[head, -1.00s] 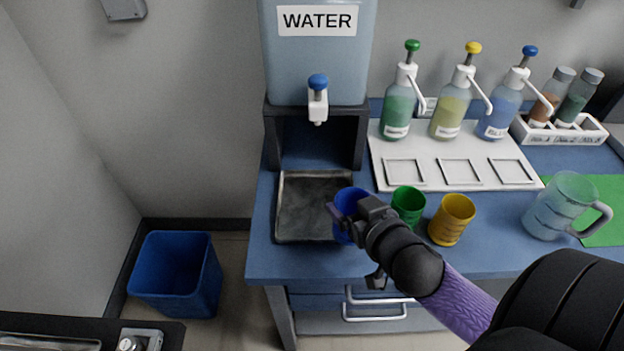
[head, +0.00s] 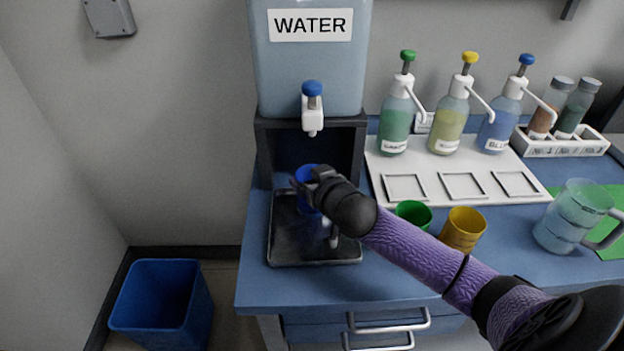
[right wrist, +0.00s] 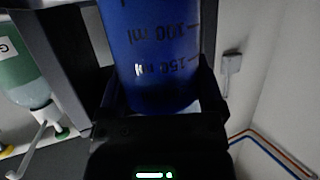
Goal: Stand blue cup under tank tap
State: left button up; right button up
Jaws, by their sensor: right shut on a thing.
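The blue cup (head: 306,176) is held upright over the dark drip tray (head: 282,246), below the tap (head: 312,110) of the water tank (head: 308,75). My right gripper (head: 312,184) is shut on the cup and hides part of it. In the right wrist view the cup (right wrist: 160,55) stands between the fingers of my right gripper (right wrist: 162,100), with its volume marks showing. I cannot tell whether the cup's base touches the tray. My left gripper is not in view.
A green cup (head: 413,213) and a yellow cup (head: 463,228) stand right of the tray, partly behind my right arm. Pump bottles (head: 396,125) stand on a white board (head: 440,165). A jug (head: 577,215) is at the right. A blue bin (head: 160,300) stands on the floor.

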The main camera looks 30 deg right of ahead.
jog(key=o, duration=1)
jog(key=shift+r, duration=0.1)
jog(key=shift+s+r+p, duration=0.1)
jog(key=shift+s+p, duration=0.2)
pick_arm(q)
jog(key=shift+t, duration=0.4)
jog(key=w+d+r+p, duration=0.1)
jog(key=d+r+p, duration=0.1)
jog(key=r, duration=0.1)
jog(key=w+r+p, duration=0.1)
jog(key=p, duration=0.1)
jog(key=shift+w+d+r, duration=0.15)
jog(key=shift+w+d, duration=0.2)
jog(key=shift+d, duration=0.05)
pick_arm(e)
jog(key=v, duration=1.1)
jog(key=shift+s, duration=0.2)
